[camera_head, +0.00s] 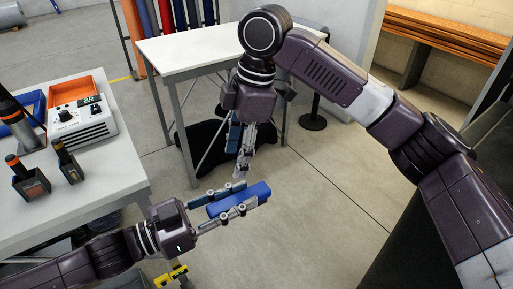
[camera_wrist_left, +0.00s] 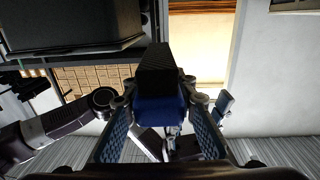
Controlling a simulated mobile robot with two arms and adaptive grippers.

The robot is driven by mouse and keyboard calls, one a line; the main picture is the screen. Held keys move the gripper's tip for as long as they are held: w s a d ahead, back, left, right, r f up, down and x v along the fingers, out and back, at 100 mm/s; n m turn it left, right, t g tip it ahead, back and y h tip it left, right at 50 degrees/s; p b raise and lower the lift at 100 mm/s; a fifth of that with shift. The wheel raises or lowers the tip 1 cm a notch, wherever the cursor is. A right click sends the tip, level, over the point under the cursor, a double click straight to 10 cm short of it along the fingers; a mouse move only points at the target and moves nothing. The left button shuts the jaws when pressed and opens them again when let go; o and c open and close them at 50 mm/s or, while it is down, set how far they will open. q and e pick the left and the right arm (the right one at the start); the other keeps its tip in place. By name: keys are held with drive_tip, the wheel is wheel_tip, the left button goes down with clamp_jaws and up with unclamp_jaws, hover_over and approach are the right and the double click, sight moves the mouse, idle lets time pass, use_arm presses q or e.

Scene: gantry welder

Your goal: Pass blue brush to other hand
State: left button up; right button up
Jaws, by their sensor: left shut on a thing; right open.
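The blue brush (camera_head: 240,199) is a long blue block held between the fingers of my left gripper (camera_head: 229,206), in the lower middle of the head view. In the left wrist view, the brush (camera_wrist_left: 158,108) shows a blue body with a dark part above it, between the two blue-padded fingers of the left gripper (camera_wrist_left: 160,125). My right gripper (camera_head: 242,147) is open and empty, pointing down above the brush and apart from it. In the left wrist view the right gripper is mostly hidden behind the brush.
A white worktable (camera_head: 120,166) at left carries a white control unit (camera_head: 82,122), an orange bin (camera_head: 76,88) and dark holders (camera_head: 30,183). Another white table (camera_head: 200,48) stands behind the right gripper. A wooden bench (camera_head: 450,35) is at the back right. Open floor lies right of the brush.

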sight(257, 189)
drive_tip(key=s+d+r+n+h, duration=0.2)
drive_tip(key=s+d+r+h, duration=0.1)
drive_tip(key=s+d+r, duration=0.15)
drive_tip(key=f, duration=1.1)
drive_tip(key=shift+s+a+f, duration=0.1)
drive_tip(key=shift+a+f, duration=0.05)
drive_tip(key=shift+a, duration=0.1)
drive_tip(key=shift+c, duration=0.2)
drive_tip(key=c, duration=1)
use_arm(q)
drive_tip(key=o, duration=1.2)
use_arm(e)
clamp_jaws()
use_arm(q)
drive_tip(key=shift+o, duration=0.2)
drive_tip(key=shift+a, duration=0.1)
